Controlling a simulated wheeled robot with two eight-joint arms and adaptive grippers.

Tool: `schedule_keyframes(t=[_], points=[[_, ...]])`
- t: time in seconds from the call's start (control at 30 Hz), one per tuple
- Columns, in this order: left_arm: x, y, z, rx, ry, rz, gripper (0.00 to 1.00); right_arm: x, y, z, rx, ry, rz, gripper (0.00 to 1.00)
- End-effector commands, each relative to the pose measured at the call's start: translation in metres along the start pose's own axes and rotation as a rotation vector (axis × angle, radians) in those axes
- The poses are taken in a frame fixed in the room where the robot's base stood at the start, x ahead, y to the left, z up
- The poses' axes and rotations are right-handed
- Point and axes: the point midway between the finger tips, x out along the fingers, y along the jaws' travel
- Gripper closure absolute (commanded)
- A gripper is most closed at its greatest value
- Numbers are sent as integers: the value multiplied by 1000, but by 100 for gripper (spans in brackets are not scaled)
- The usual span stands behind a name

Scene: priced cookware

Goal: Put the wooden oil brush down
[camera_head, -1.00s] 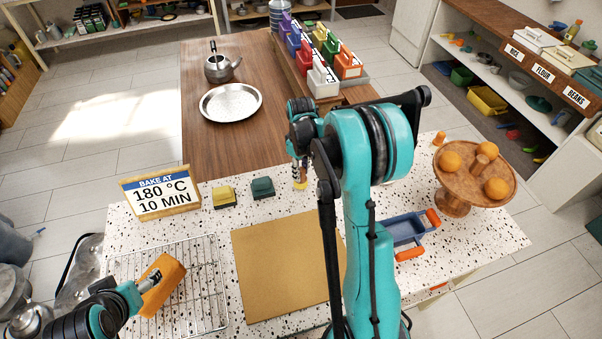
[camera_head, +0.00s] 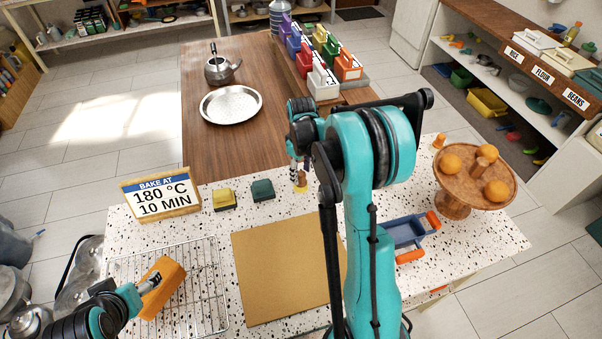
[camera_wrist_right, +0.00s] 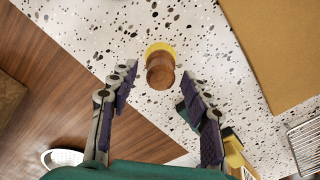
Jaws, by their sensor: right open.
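The wooden oil brush (camera_wrist_right: 160,70) is a short brown wooden piece, seen nearly end-on in the right wrist view, with yellow around its far end. In the head view the brush (camera_head: 302,179) stands about upright at the back edge of the speckled counter, yellow at its base. My right gripper (camera_wrist_right: 160,85) is open, its two fingers apart on either side of the brush, with gaps visible to both. In the head view the right fingers (camera_head: 294,170) are just left of the brush. My left gripper (camera_head: 149,283) is beside an orange block (camera_head: 164,289) on the wire rack; its jaw state is unclear.
A green block (camera_head: 262,189) and a yellow block (camera_head: 224,199) sit left of the brush. A tan board (camera_head: 285,265) lies in front. A sign (camera_head: 160,194), a blue tray (camera_head: 405,232) and a cake stand (camera_head: 455,203) with oranges are also on the counter (camera_head: 205,228).

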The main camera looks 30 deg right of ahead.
Motion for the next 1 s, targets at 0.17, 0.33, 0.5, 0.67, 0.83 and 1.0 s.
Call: schedule_keyframes(t=[0.17,0.33,0.5,0.67,0.83,1.0], points=[[-10,0,-7,0,0,0,25,-43,0,0,0,0,0,52],[-16,0,-11,0,0,0,25,-78,0,0,0,0,0,52],[-19,0,-14,0,0,0,25,-100,0,0,0,0,0,52],[-20,0,-14,0,0,0,25,-113,-7,2,8,11,9,52],[-19,0,-14,0,0,0,25,-139,-42,11,60,76,56,52],[-19,0,-14,0,0,0,25,-164,-90,30,139,185,109,52]])
